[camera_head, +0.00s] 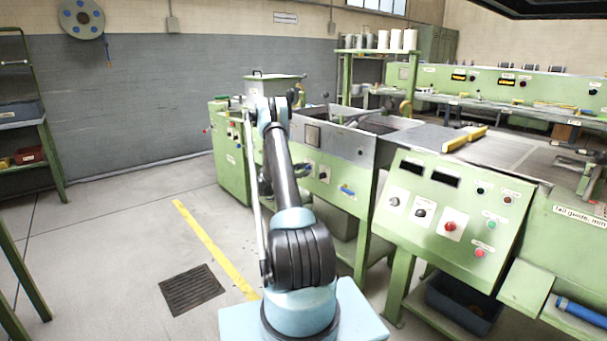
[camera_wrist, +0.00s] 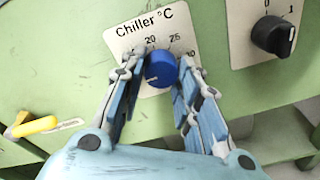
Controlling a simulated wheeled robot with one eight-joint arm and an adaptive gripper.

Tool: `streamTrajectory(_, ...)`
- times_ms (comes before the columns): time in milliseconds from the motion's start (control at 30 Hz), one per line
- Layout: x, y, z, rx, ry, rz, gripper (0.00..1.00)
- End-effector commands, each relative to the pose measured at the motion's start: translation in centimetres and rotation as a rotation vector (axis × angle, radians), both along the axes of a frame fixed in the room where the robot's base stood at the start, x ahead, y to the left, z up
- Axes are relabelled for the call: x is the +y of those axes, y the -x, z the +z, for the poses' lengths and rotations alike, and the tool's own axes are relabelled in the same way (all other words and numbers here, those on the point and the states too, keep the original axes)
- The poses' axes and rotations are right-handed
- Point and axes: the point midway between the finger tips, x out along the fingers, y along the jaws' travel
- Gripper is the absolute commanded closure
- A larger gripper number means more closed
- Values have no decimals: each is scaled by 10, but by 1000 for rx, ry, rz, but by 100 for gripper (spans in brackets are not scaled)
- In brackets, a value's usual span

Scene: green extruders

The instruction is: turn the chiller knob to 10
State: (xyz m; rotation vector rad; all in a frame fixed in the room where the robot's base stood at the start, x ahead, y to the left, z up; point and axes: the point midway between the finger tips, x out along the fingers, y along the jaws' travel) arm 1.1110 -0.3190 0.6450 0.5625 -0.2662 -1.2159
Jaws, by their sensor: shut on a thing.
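The blue chiller knob (camera_wrist: 161,70) sits on a white plate (camera_wrist: 126,42) marked "Chiller °C" on a green panel. The numbers 20 and 25 are readable above the knob; other scale numbers are partly covered by my fingers. A small pale mark shows at the knob's lower left edge; I cannot read which number it matches. My gripper (camera_wrist: 160,76) is shut on the knob, one finger on its left side and one on its right. In the head view my arm reaches to the green machine, and the knob is not visible there.
A black switch (camera_wrist: 273,36) marked 0 and 1 is right of the knob. A yellow handle (camera_wrist: 34,127) sticks out at lower left. The control panel (camera_head: 451,212) with several knobs and buttons stands right of my arm. The floor to the left (camera_head: 110,235) is clear.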

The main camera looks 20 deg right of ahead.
Motion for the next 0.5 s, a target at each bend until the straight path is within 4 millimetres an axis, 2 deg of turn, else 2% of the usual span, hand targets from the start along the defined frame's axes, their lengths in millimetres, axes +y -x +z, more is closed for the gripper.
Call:
streamTrajectory(133,1,-1,-1,-1,-1,2,94)
streamTrajectory(167,1,0,-1,-1,-1,2,63)
streamTrajectory(200,1,0,-1,-1,-1,2,54)
streamTrajectory(233,1,0,0,-1,-1,1,50)
streamTrajectory(500,0,0,0,-1,0,0,50)
